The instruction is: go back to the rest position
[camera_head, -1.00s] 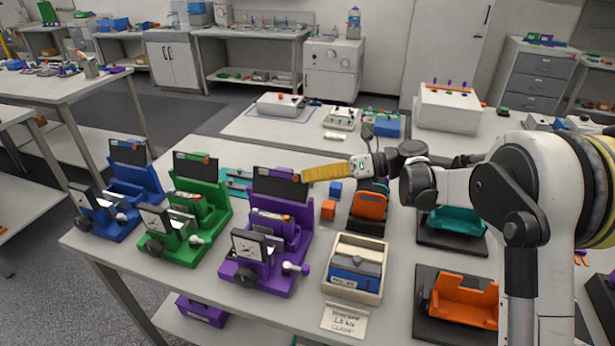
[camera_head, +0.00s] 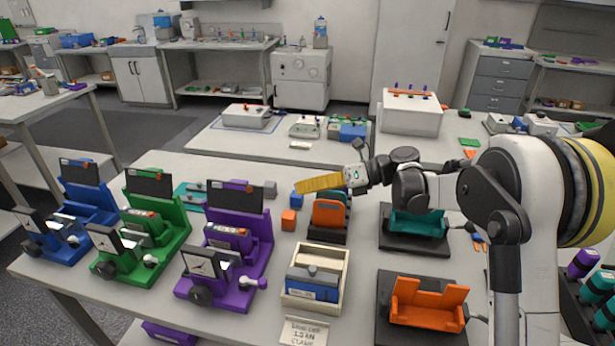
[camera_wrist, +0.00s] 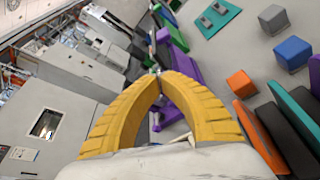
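My gripper (camera_head: 298,185) is held out level above the table, its yellow fingers pointing left. In the wrist view its two fingers (camera_wrist: 156,72) curve together and meet at the tips, with nothing seen between them. In the head view it appears behind and to the right of the purple fixture (camera_head: 262,240), above the small orange cube (camera_head: 288,220). The arm reaches in from the right.
Green (camera_head: 172,245) and blue (camera_head: 85,195) fixtures stand left of the purple one. A wooden box (camera_head: 340,265) holds a blue block. Orange (camera_head: 430,303) and teal (camera_head: 415,222) holders lie to the right. A white-topped bench (camera_head: 270,145) stands behind.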

